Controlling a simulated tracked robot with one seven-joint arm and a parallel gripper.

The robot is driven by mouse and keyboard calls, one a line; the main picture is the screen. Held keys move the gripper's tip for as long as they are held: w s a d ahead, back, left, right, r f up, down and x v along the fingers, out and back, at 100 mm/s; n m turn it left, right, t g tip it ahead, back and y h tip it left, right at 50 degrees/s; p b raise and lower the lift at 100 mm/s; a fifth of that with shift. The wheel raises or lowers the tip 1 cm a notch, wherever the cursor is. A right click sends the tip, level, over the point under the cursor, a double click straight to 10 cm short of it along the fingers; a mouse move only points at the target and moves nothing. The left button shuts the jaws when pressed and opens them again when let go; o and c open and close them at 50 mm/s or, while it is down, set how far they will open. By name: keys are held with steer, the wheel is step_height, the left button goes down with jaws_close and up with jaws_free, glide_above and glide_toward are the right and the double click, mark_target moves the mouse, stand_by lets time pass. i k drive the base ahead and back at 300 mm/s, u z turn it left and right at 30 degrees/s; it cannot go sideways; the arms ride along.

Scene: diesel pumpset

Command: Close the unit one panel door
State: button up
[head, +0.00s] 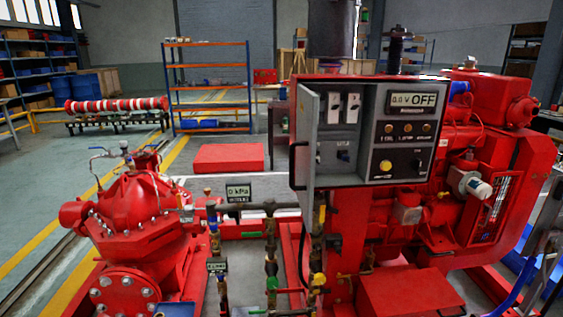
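The red control panel box (375,132) stands on the pumpset right of the picture's middle. Its door (304,138) hangs open at the box's left side, seen at a steep angle as a narrow grey leaf with a red edge. The grey interior shows two white breakers (342,108), a display (412,100) reading 0.0V OFF, several small knobs and a yellow round button (385,166). I see no label naming unit one. My gripper cannot be made out in this view.
A red pump (135,215) stands at the left. Pipes with valves (270,240) rise below and left of the door. The red engine (455,170) is behind and right of the panel. Open floor lies left, with an orange-shelved rack (208,88) at the back.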

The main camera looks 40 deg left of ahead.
mark_target(307, 101)
steer(key=u, duration=0.2)
steer(key=k, duration=0.6)
steer(key=u, duration=1.15)
steer(key=i, duration=0.5)
